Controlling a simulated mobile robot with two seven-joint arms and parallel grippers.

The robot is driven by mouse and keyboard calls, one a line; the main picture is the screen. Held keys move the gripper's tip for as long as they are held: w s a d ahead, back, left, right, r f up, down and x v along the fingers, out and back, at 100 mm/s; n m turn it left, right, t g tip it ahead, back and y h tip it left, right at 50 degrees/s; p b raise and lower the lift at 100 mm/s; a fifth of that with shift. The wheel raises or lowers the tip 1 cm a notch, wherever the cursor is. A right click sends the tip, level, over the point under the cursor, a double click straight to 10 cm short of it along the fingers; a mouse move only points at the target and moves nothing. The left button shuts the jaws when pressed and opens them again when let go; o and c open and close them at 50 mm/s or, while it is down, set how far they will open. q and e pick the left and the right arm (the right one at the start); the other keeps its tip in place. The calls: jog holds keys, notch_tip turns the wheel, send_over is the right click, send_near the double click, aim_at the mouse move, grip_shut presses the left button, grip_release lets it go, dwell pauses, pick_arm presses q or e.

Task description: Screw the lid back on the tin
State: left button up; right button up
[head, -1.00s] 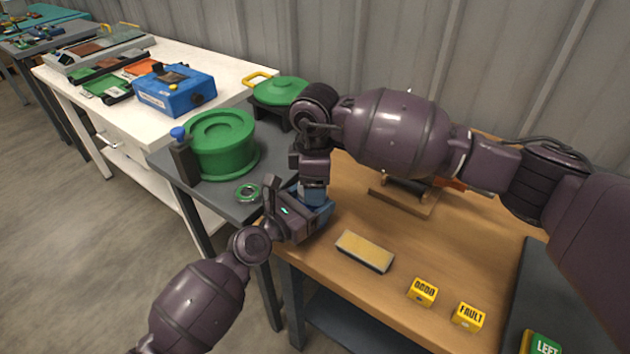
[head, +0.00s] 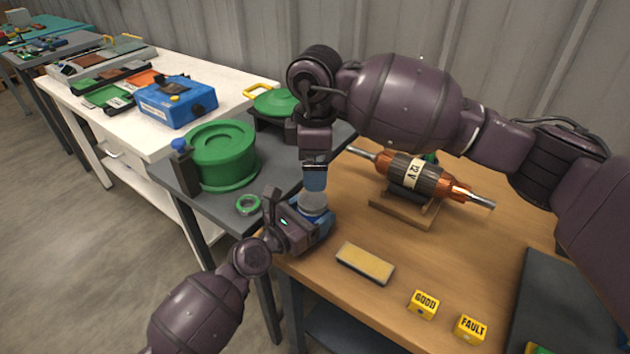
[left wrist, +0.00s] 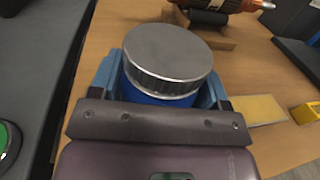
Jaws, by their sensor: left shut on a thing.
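The tin is blue and shows in the left wrist view (left wrist: 160,98), upright in my left gripper (head: 312,222). The left gripper is shut on the tin's sides, over the left edge of the wooden table. The grey metal lid (left wrist: 168,52) sits on the tin's top and looks about level, with a pale band beneath its ribbed rim. The lid also shows in the head view (head: 313,201). My right gripper (head: 315,182) is just above the lid, pointing down, and no finger touches the lid in the left wrist view. Its finger opening is not clear.
A copper rotor (head: 415,174) lies on a wooden stand on the table. A yellow pad (head: 365,263), a GOOD block (head: 424,304) and a FAULT block (head: 471,328) are nearer.

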jog(key=shift+r, duration=2)
pick_arm(q)
jog(key=o, duration=1.8)
jog(key=v, duration=1.1)
pick_arm(e)
jog(key=shift+s, duration=0.1)
